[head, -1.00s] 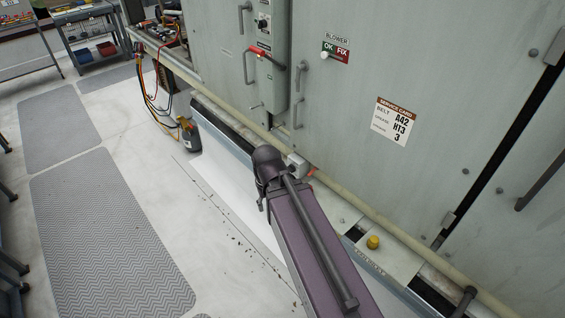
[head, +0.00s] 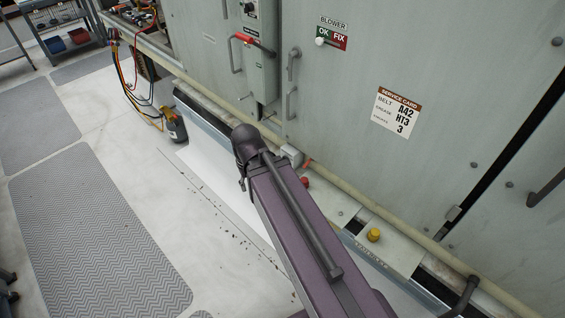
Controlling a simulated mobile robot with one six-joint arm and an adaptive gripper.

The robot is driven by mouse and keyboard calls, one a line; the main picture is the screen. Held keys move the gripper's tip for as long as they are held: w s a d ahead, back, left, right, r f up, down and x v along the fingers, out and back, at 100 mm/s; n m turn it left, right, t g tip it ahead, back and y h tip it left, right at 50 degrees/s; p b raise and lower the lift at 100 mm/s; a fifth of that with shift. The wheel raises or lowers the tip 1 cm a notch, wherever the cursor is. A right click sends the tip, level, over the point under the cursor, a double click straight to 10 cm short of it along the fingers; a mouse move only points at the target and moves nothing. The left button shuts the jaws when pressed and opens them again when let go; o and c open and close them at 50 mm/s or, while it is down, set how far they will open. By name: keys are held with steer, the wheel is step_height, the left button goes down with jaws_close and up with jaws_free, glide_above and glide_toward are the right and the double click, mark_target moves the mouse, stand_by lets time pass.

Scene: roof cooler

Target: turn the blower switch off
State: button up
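A BLOWER label (head: 333,22) is on the grey-green cabinet door, above a small green and red OK/FIX plate (head: 332,38) with a round white knob or marker at its left. To the left, a narrow switch box (head: 259,72) carries a red-ended lever (head: 245,38) and, near the top edge of the picture, a black rotary knob (head: 249,8). I cannot tell which of these is the blower switch, or its setting. My arm reaches up from the bottom, its upper end low and in front of the cabinet. My gripper does not show.
A service card (head: 397,112) is on the cabinet door. A pale pipe (head: 366,203) runs along the cabinet foot, with a yellow cap (head: 374,235) beside it. A handheld meter (head: 175,126) with cables stands at left. Grey floor mats (head: 95,235) leave clear room left.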

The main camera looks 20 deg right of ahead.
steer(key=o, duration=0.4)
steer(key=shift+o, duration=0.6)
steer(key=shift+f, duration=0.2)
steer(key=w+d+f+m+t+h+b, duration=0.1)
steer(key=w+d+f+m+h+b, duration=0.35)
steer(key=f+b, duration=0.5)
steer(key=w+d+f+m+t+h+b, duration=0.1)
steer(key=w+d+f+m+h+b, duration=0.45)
steer(key=b, duration=0.75)
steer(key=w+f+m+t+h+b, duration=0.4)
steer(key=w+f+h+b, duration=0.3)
steer(key=b, duration=1.6)
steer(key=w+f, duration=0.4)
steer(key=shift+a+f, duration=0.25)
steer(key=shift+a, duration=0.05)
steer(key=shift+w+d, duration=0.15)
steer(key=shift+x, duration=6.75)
